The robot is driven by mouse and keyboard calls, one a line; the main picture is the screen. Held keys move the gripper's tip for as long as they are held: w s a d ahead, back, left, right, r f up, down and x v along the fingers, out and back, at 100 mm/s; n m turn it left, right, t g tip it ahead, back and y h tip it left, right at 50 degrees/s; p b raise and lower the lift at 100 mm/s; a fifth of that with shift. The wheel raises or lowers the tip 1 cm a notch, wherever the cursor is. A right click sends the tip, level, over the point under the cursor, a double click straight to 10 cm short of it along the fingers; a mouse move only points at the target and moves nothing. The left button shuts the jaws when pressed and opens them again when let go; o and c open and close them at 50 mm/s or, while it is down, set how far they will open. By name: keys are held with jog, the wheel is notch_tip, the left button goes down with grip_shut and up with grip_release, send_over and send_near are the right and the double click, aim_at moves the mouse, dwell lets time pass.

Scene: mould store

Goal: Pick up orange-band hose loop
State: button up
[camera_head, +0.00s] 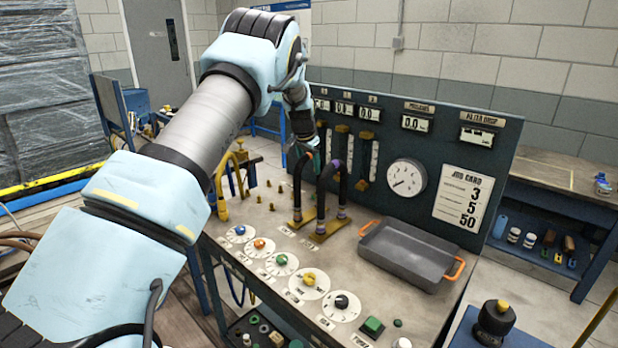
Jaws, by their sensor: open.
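A black hose loop with a small orange band (309,155) stands upright on the bench, its legs on a brass-coloured base. My gripper (301,146) is over the top of this loop, with its fingers pointing down. My arm and wrist partly hide the fingers, and I cannot tell whether they touch the hose. A second black hose loop, with a purple band (336,166), stands just to the right on its own brass-coloured base. A yellow hose loop (221,185) stands to the left, partly behind my arm.
A grey tray with orange handles (405,278) sits at the bench's right. Dials with coloured knobs (281,260) line the front. An upright panel with gauges (455,150) closes off the back. Several small brass pegs (271,206) stand left of the loops.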

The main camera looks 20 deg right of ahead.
grip_shut()
dwell(0.4)
